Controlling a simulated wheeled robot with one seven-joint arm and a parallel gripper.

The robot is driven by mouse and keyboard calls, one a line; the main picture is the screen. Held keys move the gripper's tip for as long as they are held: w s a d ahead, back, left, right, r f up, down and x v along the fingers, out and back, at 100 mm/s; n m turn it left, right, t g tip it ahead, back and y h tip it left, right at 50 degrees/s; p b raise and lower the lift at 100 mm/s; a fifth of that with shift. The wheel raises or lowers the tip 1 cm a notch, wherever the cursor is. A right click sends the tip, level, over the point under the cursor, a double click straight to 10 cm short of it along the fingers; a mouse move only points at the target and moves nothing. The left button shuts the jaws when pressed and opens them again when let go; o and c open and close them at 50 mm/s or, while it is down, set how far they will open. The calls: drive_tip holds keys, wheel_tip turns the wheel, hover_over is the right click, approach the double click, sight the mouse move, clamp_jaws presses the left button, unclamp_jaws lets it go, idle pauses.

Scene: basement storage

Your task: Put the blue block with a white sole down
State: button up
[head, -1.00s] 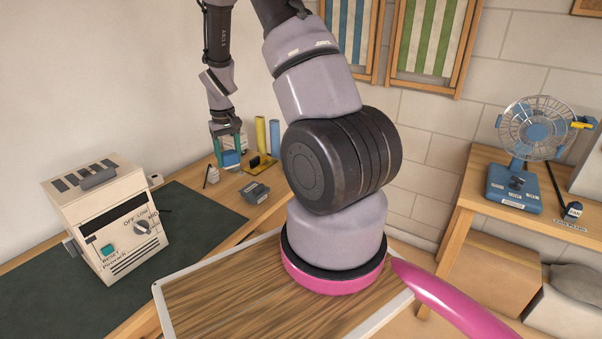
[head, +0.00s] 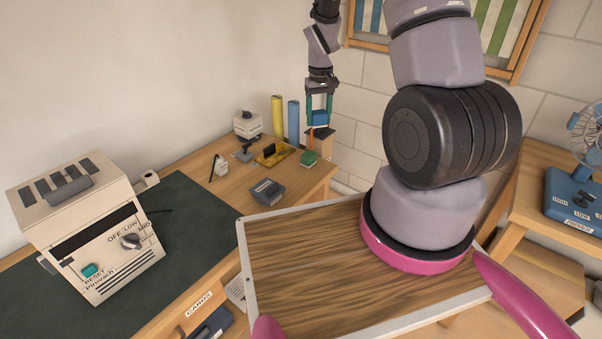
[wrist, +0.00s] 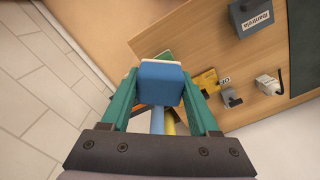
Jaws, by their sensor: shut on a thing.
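My gripper (head: 319,112) hangs from above at the far right end of the wooden desk, to the right of two upright cylinders. Its teal fingers are shut on the blue block (head: 320,118), which also shows between the fingertips in the wrist view (wrist: 160,82). The block appears held above desk height.
A yellow tray (head: 273,153), a grey box (head: 267,191), a white device (head: 247,124), and yellow (head: 278,117) and blue (head: 293,122) cylinders stand on the desk. A large beige machine (head: 90,230) stands on the dark mat at left. Some bare wood shows around the grey box.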

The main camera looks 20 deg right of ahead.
drive_tip(key=s+a+f+n, duration=0.2)
drive_tip(key=a+f+n, duration=0.5)
drive_tip(key=a, duration=0.2)
hover_over(291, 178)
wheel_tip(291, 178, down, 6)
drive_tip(key=shift+r, duration=0.2)
drive_tip(key=shift+w+f, duration=0.1)
drive_tip(key=shift+f, duration=2.45)
drive_tip(key=shift+f, duration=0.15)
drive_tip(key=o, duration=1.3)
